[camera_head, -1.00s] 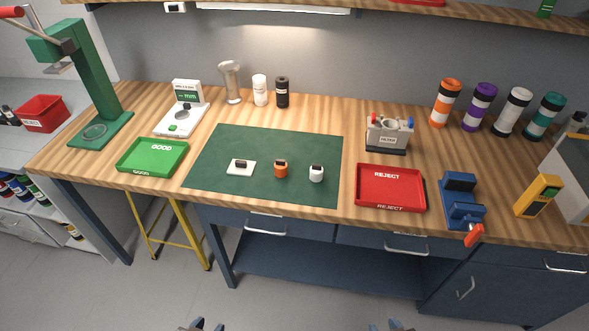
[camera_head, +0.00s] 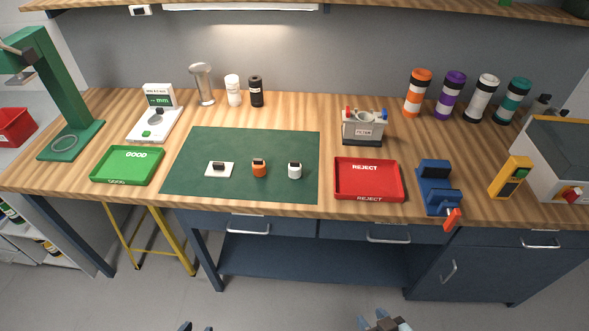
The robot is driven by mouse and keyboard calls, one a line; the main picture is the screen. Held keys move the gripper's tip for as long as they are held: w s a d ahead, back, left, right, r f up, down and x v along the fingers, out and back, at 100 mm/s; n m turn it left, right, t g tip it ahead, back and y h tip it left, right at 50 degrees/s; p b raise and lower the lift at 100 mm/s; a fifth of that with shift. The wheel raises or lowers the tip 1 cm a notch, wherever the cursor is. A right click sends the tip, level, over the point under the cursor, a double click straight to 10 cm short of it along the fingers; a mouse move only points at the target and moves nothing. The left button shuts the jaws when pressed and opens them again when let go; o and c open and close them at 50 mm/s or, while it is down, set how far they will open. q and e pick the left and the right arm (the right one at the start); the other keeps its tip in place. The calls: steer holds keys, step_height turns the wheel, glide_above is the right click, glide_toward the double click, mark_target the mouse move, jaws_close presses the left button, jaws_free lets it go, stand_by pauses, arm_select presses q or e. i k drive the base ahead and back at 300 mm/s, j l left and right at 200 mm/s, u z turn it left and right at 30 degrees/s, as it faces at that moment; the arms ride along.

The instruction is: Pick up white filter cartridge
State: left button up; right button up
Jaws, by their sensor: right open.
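A small white cartridge with a dark top (camera_head: 294,171) stands on the green mat (camera_head: 240,143), at the right end of a row of three small items. To its left are an orange one with a dark top (camera_head: 259,169) and a flat white piece with a dark block on it (camera_head: 219,169). My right gripper (camera_head: 384,321) is at the bottom edge, open and empty, in front of the bench and well short of the cartridge. My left gripper (camera_head: 196,327) barely shows at the bottom edge; its two tips are apart.
A green GOOD tray (camera_head: 127,165) is left of the mat and a red REJECT tray (camera_head: 368,180) right of it. A grey FILTER box (camera_head: 364,131) and a blue vise (camera_head: 436,188) stand on the right. White and black bottles stand behind the mat. The mat's front is clear.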

mark_target(294, 167)
steer(key=i+j, duration=0.15)
steer(key=j, duration=0.15)
steer(key=i+j+z, duration=0.15)
steer(key=j, duration=0.15)
steer(key=i+j, duration=0.1)
steer(key=j, duration=0.25)
steer(key=i+j+z, duration=0.1)
steer(key=j, duration=0.2)
steer(key=i+j, duration=0.15)
steer(key=j, duration=0.2)
steer(key=z, duration=0.05)
